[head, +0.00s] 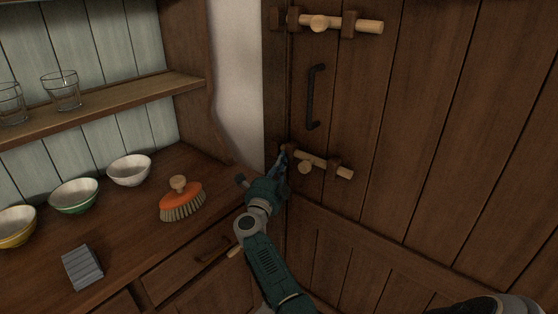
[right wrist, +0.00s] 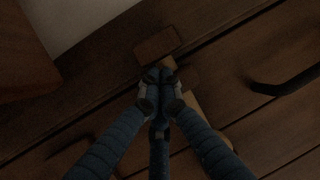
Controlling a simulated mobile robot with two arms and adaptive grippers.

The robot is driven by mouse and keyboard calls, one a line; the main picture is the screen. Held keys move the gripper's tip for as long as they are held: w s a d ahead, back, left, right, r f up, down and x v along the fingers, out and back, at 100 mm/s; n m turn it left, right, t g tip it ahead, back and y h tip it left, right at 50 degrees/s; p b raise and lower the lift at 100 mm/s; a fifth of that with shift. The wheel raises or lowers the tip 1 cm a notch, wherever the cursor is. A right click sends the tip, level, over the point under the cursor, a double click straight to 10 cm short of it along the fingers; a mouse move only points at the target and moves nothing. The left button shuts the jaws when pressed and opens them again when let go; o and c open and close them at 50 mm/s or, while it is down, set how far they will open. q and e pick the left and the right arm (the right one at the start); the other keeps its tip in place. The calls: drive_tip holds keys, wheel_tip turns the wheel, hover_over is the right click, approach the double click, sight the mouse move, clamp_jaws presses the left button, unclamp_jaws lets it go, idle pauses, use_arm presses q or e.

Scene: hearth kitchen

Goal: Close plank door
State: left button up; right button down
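The plank door (head: 430,110) fills the right of the head view, its left edge against the dark post (head: 275,80); it looks flush there. It has a black pull handle (head: 314,97), an upper wooden bolt (head: 365,26) and a lower wooden bolt (head: 343,172) with a round knob (head: 305,168). The upper bar sticks out farther right of its bracket than the lower one. My right gripper (head: 281,160) is at the lower bolt's left end. In the right wrist view its fingertips (right wrist: 158,76) are together beside a wooden block (right wrist: 156,45); contact is unclear. My left gripper is out of view.
A wooden dresser (head: 120,220) stands close on the left. On it are an orange brush (head: 182,200), bowls including a white one (head: 129,170), and a grey ridged block (head: 82,267). Glasses (head: 62,91) stand on the shelf above.

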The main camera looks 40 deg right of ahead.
drive_tip(key=shift+s+v, duration=0.3)
drive_tip(key=shift+v, duration=2.95)
drive_tip(key=a+f+n+t+y, duration=0.2)
drive_tip(key=a+f+n+y, duration=0.4)
drive_tip(key=f, duration=0.5)
drive_tip(key=a+f+n+t+y, duration=0.35)
drive_tip(key=a+f+n, duration=0.35)
drive_tip(key=f+n, duration=0.25)
drive_tip(key=s+a+f+n+g+y, duration=0.2)
drive_tip(key=s+a+f+n+y, duration=0.3)
drive_tip(key=f, duration=0.6)
drive_tip(key=s+a+f+n+g+y, duration=0.1)
drive_tip(key=s+a+f+n+g, duration=0.15)
drive_tip(key=s+f, duration=0.6)
drive_tip(key=s+a+f+n+g+y, duration=0.2)
drive_tip(key=s+f+n+g, duration=0.3)
drive_tip(key=s+f, duration=1.25)
drive_tip(key=s+d+f+n+g, duration=0.1)
drive_tip(key=s+f+g, duration=0.1)
drive_tip(key=s, duration=0.6)
drive_tip(key=s+d+f+n+g, duration=0.1)
drive_tip(key=s+f+g, duration=0.1)
drive_tip(key=s, duration=0.7)
drive_tip(key=s+d+f+n+g+h, duration=0.1)
drive_tip(key=s+d+f+g, duration=0.1)
drive_tip(key=s, duration=0.6)
drive_tip(key=shift+s+f+g, duration=0.35)
drive_tip(key=shift+f+g, duration=0.05)
drive_tip(key=shift+f, duration=0.35)
